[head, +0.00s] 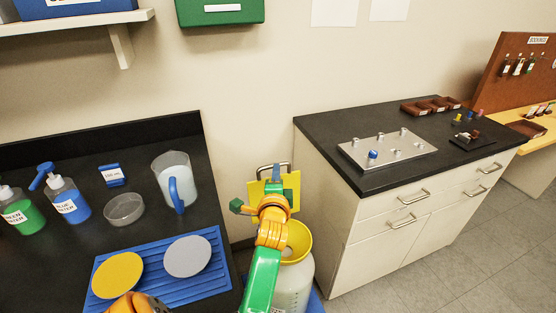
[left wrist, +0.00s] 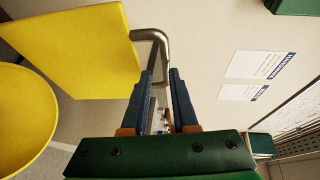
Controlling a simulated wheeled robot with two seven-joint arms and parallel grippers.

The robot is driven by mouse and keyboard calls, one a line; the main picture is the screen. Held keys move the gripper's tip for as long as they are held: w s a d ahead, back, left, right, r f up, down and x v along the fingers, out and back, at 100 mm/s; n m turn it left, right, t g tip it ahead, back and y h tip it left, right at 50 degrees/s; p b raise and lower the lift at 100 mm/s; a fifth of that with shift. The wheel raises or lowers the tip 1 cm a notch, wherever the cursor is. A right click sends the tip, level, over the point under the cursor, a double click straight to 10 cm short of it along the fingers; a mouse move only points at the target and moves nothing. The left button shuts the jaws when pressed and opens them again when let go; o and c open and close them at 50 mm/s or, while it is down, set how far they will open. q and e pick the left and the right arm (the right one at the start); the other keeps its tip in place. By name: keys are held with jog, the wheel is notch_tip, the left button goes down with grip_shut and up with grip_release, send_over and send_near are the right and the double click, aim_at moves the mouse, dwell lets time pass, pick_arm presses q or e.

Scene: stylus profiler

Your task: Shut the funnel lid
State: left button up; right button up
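The yellow funnel (head: 298,241) sits on top of a pale container (head: 293,284) in the gap between two benches. Its square yellow lid (head: 291,184) stands raised behind the funnel mouth, so the funnel is open. The lid has a bent metal handle (head: 272,167). In the left wrist view, the lid (left wrist: 75,45) is at upper left, the funnel (left wrist: 22,112) at the left edge, and the handle (left wrist: 150,35) runs down to the fingertips. My left gripper (left wrist: 163,75) is open, its blue fingers apart at the handle; contact is unclear. My right gripper is not in view.
The left bench has a blue ribbed mat (head: 212,284) with two discs, a jug (head: 174,178), a glass dish (head: 124,209) and bottles. The right bench (head: 330,135) has a metal plate with knobs (head: 388,151). A wall is close behind the lid.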

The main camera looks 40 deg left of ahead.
pick_arm(q)
jog(key=shift+x, duration=2.35)
jog(key=shift+s+d+r, duration=0.15)
jog(key=shift+d+r, duration=0.05)
jog(key=shift+r, duration=0.05)
grip_shut()
jog(key=shift+s+d+f, duration=0.15)
